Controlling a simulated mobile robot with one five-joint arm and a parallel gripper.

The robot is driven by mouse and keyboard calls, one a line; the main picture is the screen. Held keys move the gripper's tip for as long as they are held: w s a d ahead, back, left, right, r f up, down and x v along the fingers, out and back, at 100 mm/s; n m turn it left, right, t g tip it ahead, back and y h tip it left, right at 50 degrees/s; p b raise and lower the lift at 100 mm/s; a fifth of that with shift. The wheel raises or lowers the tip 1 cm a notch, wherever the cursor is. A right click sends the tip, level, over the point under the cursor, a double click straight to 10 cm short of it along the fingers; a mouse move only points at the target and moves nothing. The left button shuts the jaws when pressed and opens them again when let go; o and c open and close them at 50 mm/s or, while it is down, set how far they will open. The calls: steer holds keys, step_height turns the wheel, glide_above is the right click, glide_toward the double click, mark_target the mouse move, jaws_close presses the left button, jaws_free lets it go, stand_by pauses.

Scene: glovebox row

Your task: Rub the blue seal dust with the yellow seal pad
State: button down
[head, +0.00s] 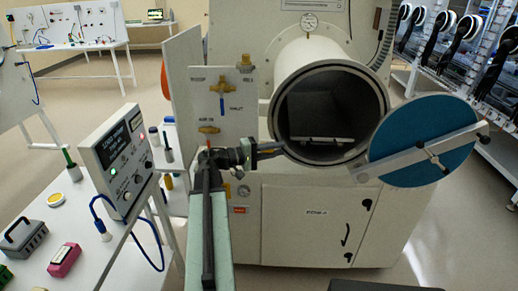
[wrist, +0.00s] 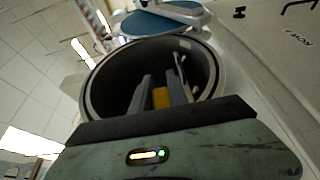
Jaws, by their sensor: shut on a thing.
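My gripper (wrist: 163,84) is shut on the yellow seal pad (wrist: 160,98), which shows between its two fingers in the wrist view. In the head view my gripper (head: 272,149) is at the lower left of the round port's rim (head: 378,95), its fingers pointing right; the pad cannot be made out there. In the wrist view the fingers overlap the dark port opening (wrist: 108,88). The port's door stands open to the right with a blue round face (head: 425,135); it is at the top of the wrist view (wrist: 150,24). I cannot make out the blue seal dust as a separate patch.
A small panel (head: 222,100) with brass valves stands just left of the port. A bench (head: 95,245) at left carries a control box (head: 118,160), a pink box (head: 64,260), a grey handled case (head: 24,238) and a round yellow-topped item (head: 56,199). A rail lies inside the port.

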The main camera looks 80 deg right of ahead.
steer(key=shift+w+d, duration=0.1)
steer(key=shift+w, duration=0.2)
steer(key=shift+w+d, duration=0.2)
steer(key=shift+d, duration=2.7)
steer(key=shift+w+d, duration=0.1)
steer(key=shift+d, duration=0.95)
steer(key=s+r+p, duration=0.2)
steer(key=s, duration=0.2)
steer(key=shift+w+f+b, duration=0.2)
steer(key=shift+w, duration=0.85)
steer(key=shift+w+f+b, duration=0.15)
steer(key=shift+w, duration=0.9)
steer(key=shift+r+p, duration=0.7)
steer(key=shift+r, duration=0.05)
steer(key=shift+f, duration=0.1)
